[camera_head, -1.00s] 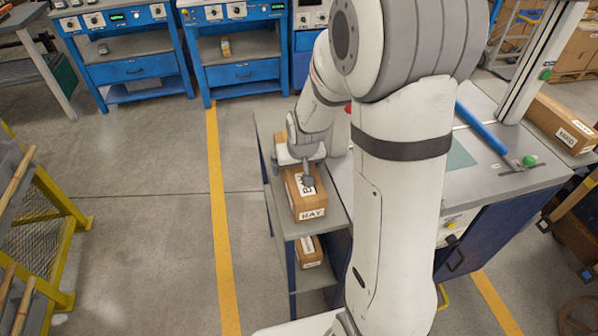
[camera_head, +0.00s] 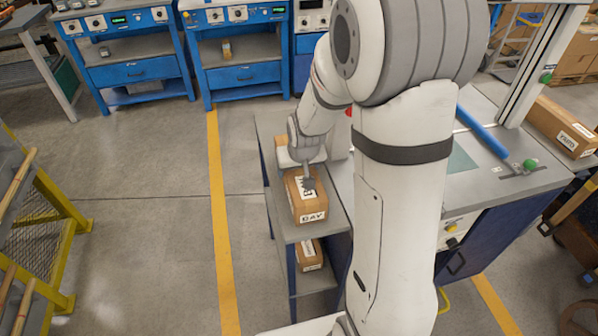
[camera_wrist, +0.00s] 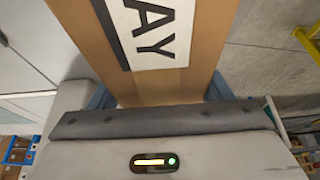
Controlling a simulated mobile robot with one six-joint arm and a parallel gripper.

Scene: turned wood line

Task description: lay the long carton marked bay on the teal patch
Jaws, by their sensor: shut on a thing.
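A long brown carton (camera_head: 309,207) is at the grey side shelf's top, its length running away from me. Its end label ends in "AY"; the first letter is hard to read. In the wrist view the carton (camera_wrist: 190,82) fills the middle, with "AY" on a white label and the rest cut off. My gripper (camera_head: 305,170) is shut on this carton from above, with a jaw on either side. I cannot tell whether the carton is clear of the shelf. The teal patch (camera_head: 462,159) lies on the grey bench top to the right, partly hidden by my arm.
Another carton (camera_head: 309,254) sits on the lower shelf. A labelled carton (camera_head: 562,124) lies at the bench's far right. A blue bar (camera_head: 481,130) and a green knob (camera_head: 529,164) are just right of the patch. An upright post (camera_head: 540,65) stands behind them.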

